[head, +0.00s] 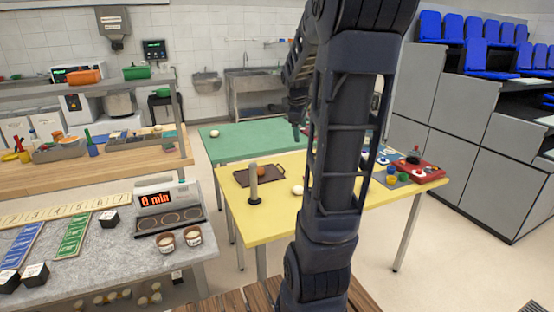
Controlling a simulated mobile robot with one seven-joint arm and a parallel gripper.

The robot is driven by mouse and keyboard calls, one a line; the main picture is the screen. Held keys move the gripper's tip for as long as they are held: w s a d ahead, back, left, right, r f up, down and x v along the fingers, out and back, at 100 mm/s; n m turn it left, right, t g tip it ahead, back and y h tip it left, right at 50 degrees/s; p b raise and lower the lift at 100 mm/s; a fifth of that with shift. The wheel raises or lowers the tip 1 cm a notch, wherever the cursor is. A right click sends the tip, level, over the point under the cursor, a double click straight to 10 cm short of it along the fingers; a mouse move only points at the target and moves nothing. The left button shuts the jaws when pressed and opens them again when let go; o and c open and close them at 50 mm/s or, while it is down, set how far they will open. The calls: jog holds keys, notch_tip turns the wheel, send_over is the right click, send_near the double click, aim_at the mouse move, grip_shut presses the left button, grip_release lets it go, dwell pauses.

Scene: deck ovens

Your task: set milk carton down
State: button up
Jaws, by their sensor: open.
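I cannot make out a milk carton in the head view; my arm hides part of the tables. My arm stands large in the middle of the picture. Its far end, with my gripper (296,127), shows partly to the left of the column, above the far part of the tables. My gripper is open, and I see nothing held in it. The yellow table (240,222) lies below and nearer, and the green table (232,143) lies behind it.
A grey counter (105,245) with a timer display (156,199) stands left. Grey cabinets (455,115) stand right.

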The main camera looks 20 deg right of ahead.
jog(key=s+a+m+t+y, duration=0.2)
jog(key=s+a+m, duration=0.7)
jog(key=s+a, duration=0.9)
jog(key=shift+s+m+y, duration=0.3)
jog(key=shift+s, duration=0.95)
